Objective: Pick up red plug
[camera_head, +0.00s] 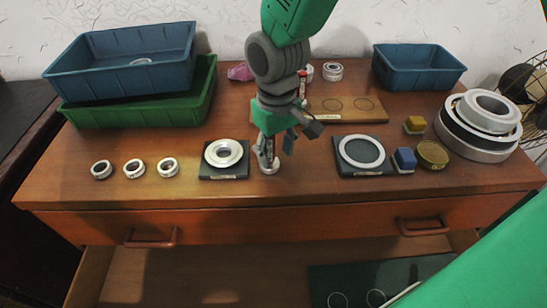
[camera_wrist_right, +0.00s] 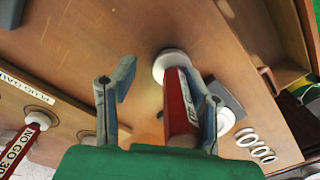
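A red plug (camera_wrist_right: 180,105) with a pale label and a round silver end (camera_head: 268,167) stands on the tabletop beside the dark plate with a ring. My right gripper (camera_head: 277,147) reaches down over it. In the wrist view my right gripper (camera_wrist_right: 160,95) is open, with the red handle between its fingers. The handle is close to the right finger, with a clear gap to the left one. Whether the right finger touches it, I cannot tell. A second red plug (camera_head: 302,84), labelled NO GO, stands on the wooden plug gauge board behind. My left gripper is not in view.
The wooden board (camera_head: 350,115) lies behind. A dark plate with a silver ring (camera_head: 223,153) is left, another with a white ring (camera_head: 362,152) right. Several small rings (camera_head: 134,168) lie left. Blue bins (camera_head: 417,67) and stacked large rings (camera_head: 480,125) flank them. The drawer below is open.

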